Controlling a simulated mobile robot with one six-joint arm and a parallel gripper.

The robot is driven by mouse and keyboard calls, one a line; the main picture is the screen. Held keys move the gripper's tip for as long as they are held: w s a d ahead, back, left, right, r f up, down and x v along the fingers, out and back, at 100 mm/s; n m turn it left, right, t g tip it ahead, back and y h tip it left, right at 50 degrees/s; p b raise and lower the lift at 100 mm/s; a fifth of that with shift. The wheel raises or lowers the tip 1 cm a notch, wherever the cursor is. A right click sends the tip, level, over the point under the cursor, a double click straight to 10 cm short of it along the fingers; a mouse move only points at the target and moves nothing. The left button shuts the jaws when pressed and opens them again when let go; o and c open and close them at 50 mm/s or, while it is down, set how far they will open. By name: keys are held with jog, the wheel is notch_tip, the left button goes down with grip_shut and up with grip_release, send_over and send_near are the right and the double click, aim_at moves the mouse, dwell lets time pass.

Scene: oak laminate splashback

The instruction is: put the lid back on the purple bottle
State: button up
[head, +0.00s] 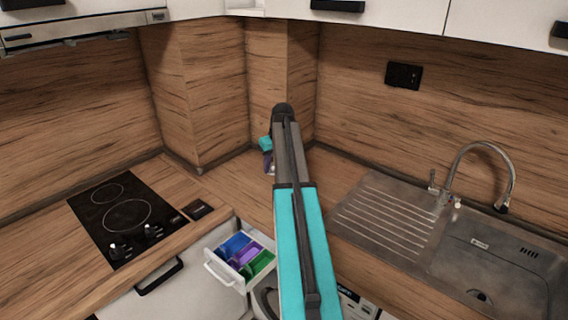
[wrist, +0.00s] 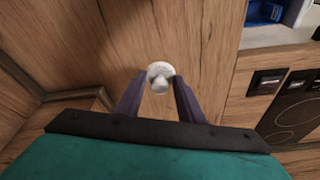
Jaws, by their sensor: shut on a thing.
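My gripper (wrist: 159,79) is shut on a small white round piece with a knob (wrist: 160,74), which looks like the lid. It shows between the dark purplish fingertips in the wrist view, with wood counter behind it. In the head view my gripper (head: 268,166) shows only as a small teal and purple patch left of my arm, above the corner counter. My arm hides much of that area. I cannot make out the purple bottle in either view; it may be hidden behind my arm.
An open drawer (head: 211,268) with blue, purple and green compartments juts out below the counter. A black hob (head: 127,215) is at left, and a sink (head: 490,275) with a tap (head: 483,147) at right. Bare counter (head: 235,185) lies left of my arm.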

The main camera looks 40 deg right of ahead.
jog(key=s+a+f+n+b, duration=0.1)
jog(key=a+f+b, duration=0.1)
jog(key=a, duration=2.3)
jog(key=s+a+f+n+b, duration=0.1)
jog(key=s+a+b, duration=0.1)
jog(key=a, duration=2.3)
jog(key=shift+a+f+n+y+b, duration=0.15)
jog(key=shift+f+n+y+b, duration=0.25)
jog(key=shift+b, duration=0.15)
jog(key=shift+s, duration=0.1)
